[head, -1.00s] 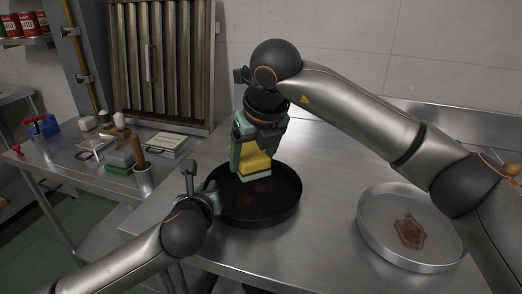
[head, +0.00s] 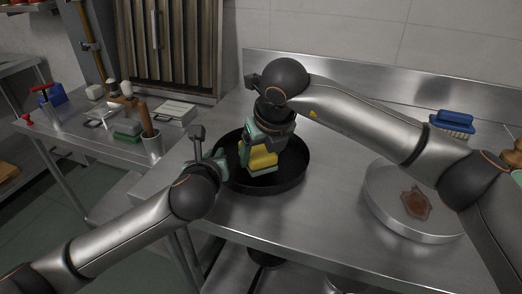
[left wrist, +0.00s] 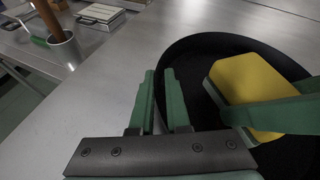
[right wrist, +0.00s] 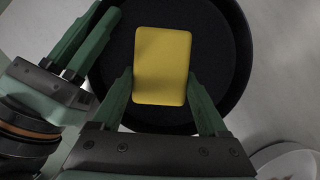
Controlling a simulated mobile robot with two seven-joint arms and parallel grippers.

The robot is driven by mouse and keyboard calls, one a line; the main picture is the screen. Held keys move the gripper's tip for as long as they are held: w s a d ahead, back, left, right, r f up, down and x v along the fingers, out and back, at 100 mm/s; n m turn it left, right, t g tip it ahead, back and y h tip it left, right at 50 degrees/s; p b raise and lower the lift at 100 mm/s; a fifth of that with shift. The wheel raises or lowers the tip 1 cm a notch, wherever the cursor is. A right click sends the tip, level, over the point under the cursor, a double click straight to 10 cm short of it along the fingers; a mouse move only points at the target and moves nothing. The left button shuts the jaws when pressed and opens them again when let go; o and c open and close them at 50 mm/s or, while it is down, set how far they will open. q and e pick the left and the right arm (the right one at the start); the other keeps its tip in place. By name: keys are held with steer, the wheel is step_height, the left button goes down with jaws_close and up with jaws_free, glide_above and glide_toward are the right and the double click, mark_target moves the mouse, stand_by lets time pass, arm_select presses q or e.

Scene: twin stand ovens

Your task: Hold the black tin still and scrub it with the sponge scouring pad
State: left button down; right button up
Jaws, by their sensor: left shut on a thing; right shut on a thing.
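The round black tin (head: 293,178) sits on the steel table; it also shows in the left wrist view (left wrist: 215,45) and the right wrist view (right wrist: 228,60). My left gripper (head: 222,165) is shut on its near-left rim, seen in the left wrist view (left wrist: 163,85). My right gripper (head: 258,150) points down into the tin and is shut on the yellow sponge scouring pad (head: 264,157). The sponge (right wrist: 162,62) is between its green fingers, low over the tin's floor; contact is hard to tell. The sponge's underside is hidden.
A round silver tin (head: 385,217) with a brown stain (head: 415,203) stands at right. A blue brush (head: 453,122) lies behind it. A side table at left holds a cup (head: 152,145) with a brown handle, a box (head: 173,113) and a green-based block (head: 127,129).

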arm_select(q)
steer(key=shift+f, duration=0.25)
arm_select(e)
steer(key=shift+f, duration=0.65)
stand_by(0.4)
steer(key=shift+w+d+f, duration=0.1)
steer(key=shift+w+d, duration=0.3)
steer(key=shift+w, duration=0.45)
steer(key=shift+w+d+f, duration=0.1)
steer(key=shift+w+d, duration=0.25)
steer(key=shift+w, duration=0.45)
steer(key=shift+w+d+r, duration=0.1)
steer(key=shift+r, duration=0.05)
steer(key=shift+s+a, duration=0.4)
steer(key=shift+s, duration=0.45)
steer(key=shift+s+a, duration=0.35)
steer(key=shift+s, duration=0.5)
steer(key=shift+r, duration=0.15)
steer(key=shift+r, duration=2.9)
steer(key=d+r, duration=0.3)
steer(key=d, duration=0.8)
